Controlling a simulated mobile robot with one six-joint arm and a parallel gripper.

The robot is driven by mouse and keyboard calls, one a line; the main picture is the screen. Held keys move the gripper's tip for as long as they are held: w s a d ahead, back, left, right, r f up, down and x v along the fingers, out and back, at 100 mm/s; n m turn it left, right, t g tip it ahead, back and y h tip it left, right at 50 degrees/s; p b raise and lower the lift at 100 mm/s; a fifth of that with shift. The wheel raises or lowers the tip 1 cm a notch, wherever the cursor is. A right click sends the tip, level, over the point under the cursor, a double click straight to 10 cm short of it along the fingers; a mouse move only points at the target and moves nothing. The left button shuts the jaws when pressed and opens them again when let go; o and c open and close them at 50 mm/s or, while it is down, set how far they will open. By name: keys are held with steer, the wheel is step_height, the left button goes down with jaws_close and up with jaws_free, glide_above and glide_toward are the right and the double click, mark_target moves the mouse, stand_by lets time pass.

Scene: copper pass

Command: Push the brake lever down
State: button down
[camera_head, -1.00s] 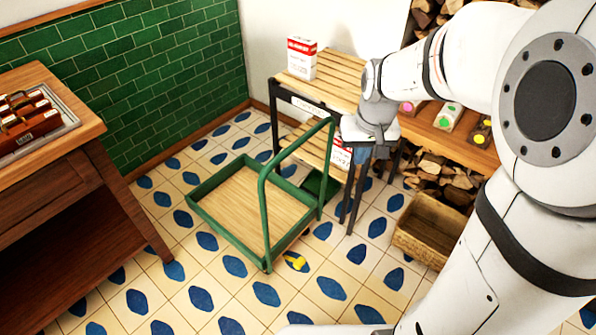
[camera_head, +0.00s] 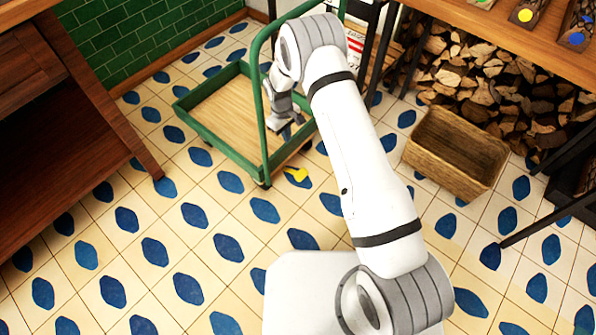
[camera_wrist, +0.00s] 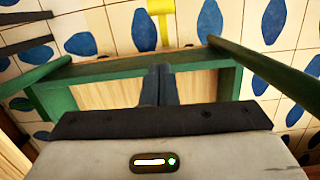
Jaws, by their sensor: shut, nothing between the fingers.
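The yellow brake lever (camera_head: 297,174) sticks out low at the near right corner of the green cart (camera_head: 222,149), close to the tiled floor. It also shows at the top of the wrist view (camera_wrist: 152,24), just beyond the cart's green edge. My gripper (camera_head: 287,132) is low, over the cart's wooden deck by the handle (camera_head: 263,128). In the wrist view my gripper (camera_wrist: 158,72) has its two dark fingers together and empty, pointing at the green edge. The fingers are apart from the lever. Whether they touch the edge I cannot tell.
The cart's green handle tubes stand on both sides of my fingers in the wrist view. A wicker basket (camera_head: 455,152) and stacked firewood (camera_head: 490,85) lie to the right. A wooden table (camera_head: 60,140) stands left. The floor before the cart is clear.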

steer(key=shift+s+a+f+n, duration=0.15)
steer(key=shift+a+f, duration=0.05)
steer(key=shift+f, duration=0.25)
steer(key=shift+s+a+f+n, duration=0.15)
steer(key=shift+a+f, duration=0.05)
steer(key=shift+f, duration=0.2)
steer(key=b, duration=0.4)
glide_above(295, 172)
steer(key=w+a, duration=0.2)
steer(key=f, duration=1)
steer(key=shift+s+a+f, duration=0.15)
steer(key=shift+s+f, duration=0.05)
steer(key=shift+f, duration=0.15)
steer(key=shift+s+d+f, duration=0.25)
steer(key=shift+s+d, duration=0.1)
steer(key=shift+d, duration=0.1)
steer(key=shift+s+d+f, duration=0.2)
steer(key=shift+s+d, duration=0.1)
steer(key=shift+d, duration=0.15)
steer(key=shift+s+d+f, duration=0.25)
steer(key=shift+s+d, duration=0.05)
steer(key=shift+d, duration=0.05)
